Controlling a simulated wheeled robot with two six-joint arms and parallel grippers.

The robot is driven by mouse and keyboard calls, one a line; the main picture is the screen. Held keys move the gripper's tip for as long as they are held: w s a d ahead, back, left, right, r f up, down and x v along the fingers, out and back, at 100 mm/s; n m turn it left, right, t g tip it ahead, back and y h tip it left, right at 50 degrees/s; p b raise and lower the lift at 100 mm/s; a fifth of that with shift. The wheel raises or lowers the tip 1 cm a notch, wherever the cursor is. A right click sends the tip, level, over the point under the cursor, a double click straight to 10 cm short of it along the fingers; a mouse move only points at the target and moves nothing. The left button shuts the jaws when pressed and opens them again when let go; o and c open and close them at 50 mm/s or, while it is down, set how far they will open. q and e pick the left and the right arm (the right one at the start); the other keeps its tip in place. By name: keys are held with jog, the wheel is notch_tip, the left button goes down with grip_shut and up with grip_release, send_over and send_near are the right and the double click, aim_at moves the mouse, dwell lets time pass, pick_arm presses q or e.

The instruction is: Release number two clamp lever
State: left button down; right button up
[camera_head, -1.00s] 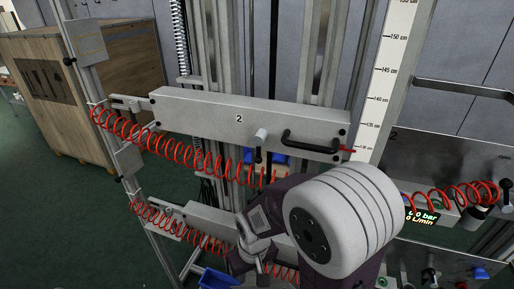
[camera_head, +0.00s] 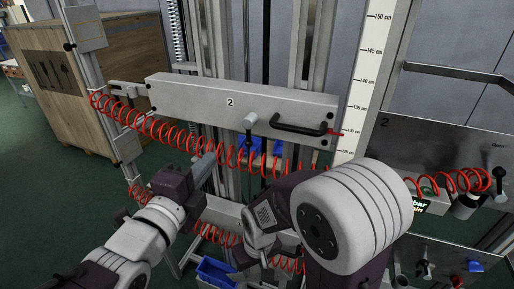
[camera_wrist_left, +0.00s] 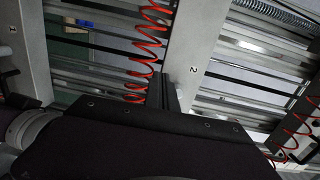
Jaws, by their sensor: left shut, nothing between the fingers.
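The grey crossbar marked 2 (camera_head: 190,93) spans the frame in the head view. Its clamp lever (camera_head: 249,126) has a pale round hub with a black lever hanging down. A black handle (camera_head: 298,126) is to its right. My left gripper (camera_head: 206,166) is shut and empty, below and left of the lever, apart from it. In the left wrist view its fingers (camera_wrist_left: 163,95) point at the rails, beside bar 2 (camera_wrist_left: 192,50); the lever cannot be made out there. My right gripper (camera_head: 260,248) is low centre, partly hidden by its own arm; its fingers are unclear.
A coiled red hose (camera_head: 178,137) hangs under the bar, close to my left gripper. Blue parts (camera_head: 277,147) show behind the lever. A height scale (camera_head: 366,75) and grey panel (camera_head: 430,150) stand at the right. A wooden crate (camera_head: 75,95) is back left.

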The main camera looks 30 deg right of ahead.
pick_arm(q)
jog(key=s+d+r+m+g+h, duration=0.1)
jog(key=s+d+m+g+h, duration=0.1)
jog(key=s+d, duration=0.3)
jog(key=shift+s+r+h, duration=0.3)
jog(key=shift+s, duration=0.95)
jog(key=shift+d, duration=0.1)
